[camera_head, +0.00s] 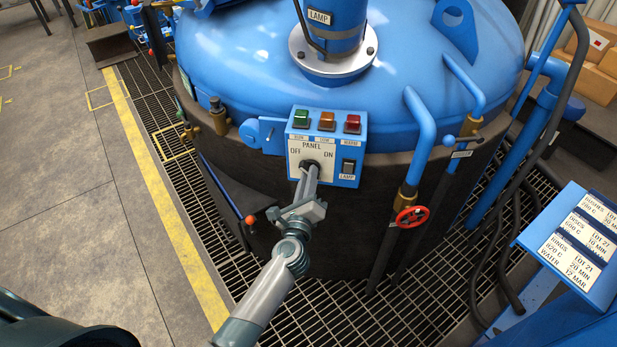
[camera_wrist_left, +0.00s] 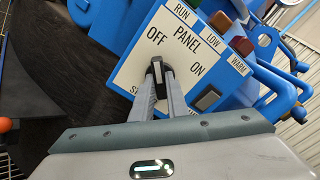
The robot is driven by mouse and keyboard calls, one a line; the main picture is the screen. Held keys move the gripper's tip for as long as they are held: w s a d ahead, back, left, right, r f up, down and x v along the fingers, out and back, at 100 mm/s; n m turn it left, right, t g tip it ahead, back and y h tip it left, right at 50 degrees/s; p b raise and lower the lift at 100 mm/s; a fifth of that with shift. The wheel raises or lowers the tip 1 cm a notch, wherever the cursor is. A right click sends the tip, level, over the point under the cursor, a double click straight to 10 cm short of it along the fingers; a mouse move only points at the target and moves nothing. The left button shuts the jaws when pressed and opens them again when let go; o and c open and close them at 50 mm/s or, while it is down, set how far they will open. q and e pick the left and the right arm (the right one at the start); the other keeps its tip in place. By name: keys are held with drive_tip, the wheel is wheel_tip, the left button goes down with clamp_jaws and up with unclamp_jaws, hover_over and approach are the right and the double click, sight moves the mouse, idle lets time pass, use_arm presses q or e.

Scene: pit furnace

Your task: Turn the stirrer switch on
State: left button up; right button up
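The blue switch panel (camera_head: 340,177) is fixed to the side of the furnace, with a white plate marked OFF, PANEL and ON. Its black rotary knob (camera_wrist_left: 156,72) sits mid-plate; in the left wrist view its upper end points toward OFF. A label below begins with S and is mostly hidden by my fingers. My left gripper (camera_head: 308,172) reaches the panel from below. In the left wrist view its two fingertips (camera_wrist_left: 160,75) lie on either side of the knob and appear closed on it. My right gripper is in neither view.
Green, amber and red lamps (camera_head: 328,121) top the panel, and a LAMP rocker switch (camera_head: 348,167) is at its lower right. A blue pipe with a red handwheel (camera_head: 411,216) stands to the right. A label board (camera_head: 575,243) is at far right. Grating (camera_head: 300,310) lies below.

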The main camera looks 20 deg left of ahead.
use_arm(q)
clamp_jaws()
drive_tip(key=shift+m, duration=0.5)
drive_tip(key=shift+d+m+p, duration=0.1)
drive_tip(key=shift+m+p, duration=3.05)
drive_tip(key=shift+m, duration=5.25)
drive_tip(key=o, duration=0.7)
unclamp_jaws()
drive_tip(key=shift+o, duration=0.2)
